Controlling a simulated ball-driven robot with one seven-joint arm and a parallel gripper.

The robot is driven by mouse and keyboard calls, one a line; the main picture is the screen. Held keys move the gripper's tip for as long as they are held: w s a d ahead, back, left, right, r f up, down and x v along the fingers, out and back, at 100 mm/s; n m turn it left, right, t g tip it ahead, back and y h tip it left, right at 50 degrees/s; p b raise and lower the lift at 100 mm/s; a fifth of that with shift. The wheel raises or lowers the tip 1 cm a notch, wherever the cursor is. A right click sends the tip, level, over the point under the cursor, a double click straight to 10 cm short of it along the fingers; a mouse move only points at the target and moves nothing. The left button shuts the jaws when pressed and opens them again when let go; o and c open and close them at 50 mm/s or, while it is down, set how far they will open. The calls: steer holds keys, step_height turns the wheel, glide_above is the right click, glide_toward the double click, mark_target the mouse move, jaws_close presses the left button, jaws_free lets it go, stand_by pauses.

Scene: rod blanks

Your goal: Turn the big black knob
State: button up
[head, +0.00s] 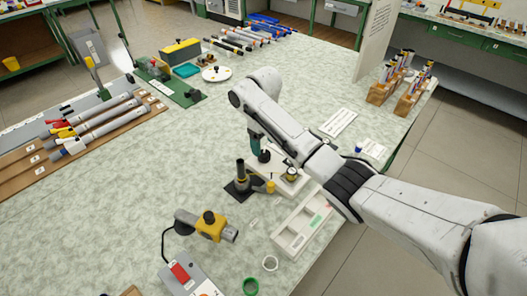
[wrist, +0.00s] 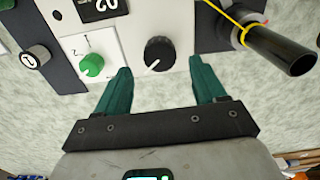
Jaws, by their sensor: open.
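The big black knob (wrist: 160,53) has a white pointer line and sits on a white panel (wrist: 196,22) in the wrist view. In the head view the knob (head: 264,156) shows just below my gripper, on a small white device. My gripper (wrist: 160,70) is open, with one teal finger to the left and one to the right of the knob in the wrist view. Nothing is between the fingers except the knob beyond them; I cannot tell whether they touch it. In the head view my gripper (head: 255,142) points down at the device.
A smaller green knob (wrist: 91,65) and a display (wrist: 98,8) lie left of the black knob. A black tube with a yellow band (wrist: 280,50) is at the right. A yellow clamp block (head: 208,225) and a white tray (head: 290,243) are nearby.

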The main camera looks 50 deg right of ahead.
mark_target(264, 153)
steer(key=shift+f, duration=2.25)
